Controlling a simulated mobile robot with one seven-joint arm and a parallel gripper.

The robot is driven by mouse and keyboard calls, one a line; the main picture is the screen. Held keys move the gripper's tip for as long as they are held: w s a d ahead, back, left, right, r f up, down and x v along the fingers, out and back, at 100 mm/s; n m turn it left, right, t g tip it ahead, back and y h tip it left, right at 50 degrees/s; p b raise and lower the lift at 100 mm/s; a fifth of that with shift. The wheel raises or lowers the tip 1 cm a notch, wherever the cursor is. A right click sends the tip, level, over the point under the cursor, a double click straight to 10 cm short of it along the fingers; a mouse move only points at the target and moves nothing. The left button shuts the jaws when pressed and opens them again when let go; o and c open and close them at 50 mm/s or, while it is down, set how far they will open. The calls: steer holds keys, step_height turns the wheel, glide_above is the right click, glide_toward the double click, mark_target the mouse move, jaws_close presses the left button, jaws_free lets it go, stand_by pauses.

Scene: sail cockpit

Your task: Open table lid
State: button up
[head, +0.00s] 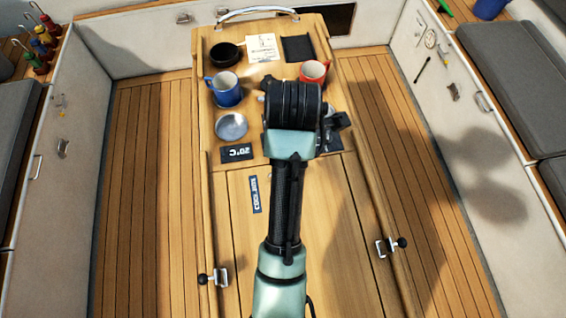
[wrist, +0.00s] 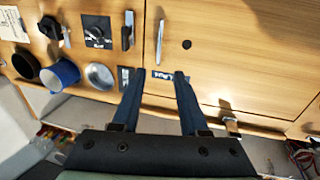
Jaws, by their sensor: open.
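The table lid (head: 235,245) is the flat wooden panel on the near part of the table, lying closed in the head view. It also shows in the wrist view (wrist: 240,65). A black label with white letters (head: 256,194) lies near its far left corner. A latch with a black knob sits at the left edge (head: 215,278) and another at the right edge (head: 387,246). In the wrist view my gripper (wrist: 159,73) is open and empty, its fingertips either side of the label. Contact is unclear. In the head view my arm hides the gripper and part of the lid.
The far tabletop holds a blue mug (head: 226,90), a red mug (head: 313,72), a black bowl (head: 224,54), a metal dish (head: 231,126) and a paper note (head: 262,47). Benches with grey cushions (head: 507,80) flank the table. The wooden floor (head: 140,200) either side is clear.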

steer(key=f, duration=0.3)
steer(key=w+f+p, duration=0.1)
steer(key=f, duration=0.3)
steer(key=w+f, duration=0.1)
steer(key=f, duration=0.3)
steer(key=shift+w+a+f+p, duration=0.15)
steer(key=shift+a+p, duration=0.05)
steer(key=shift+p, duration=0.15)
jaws_close()
stand_by(0.8)
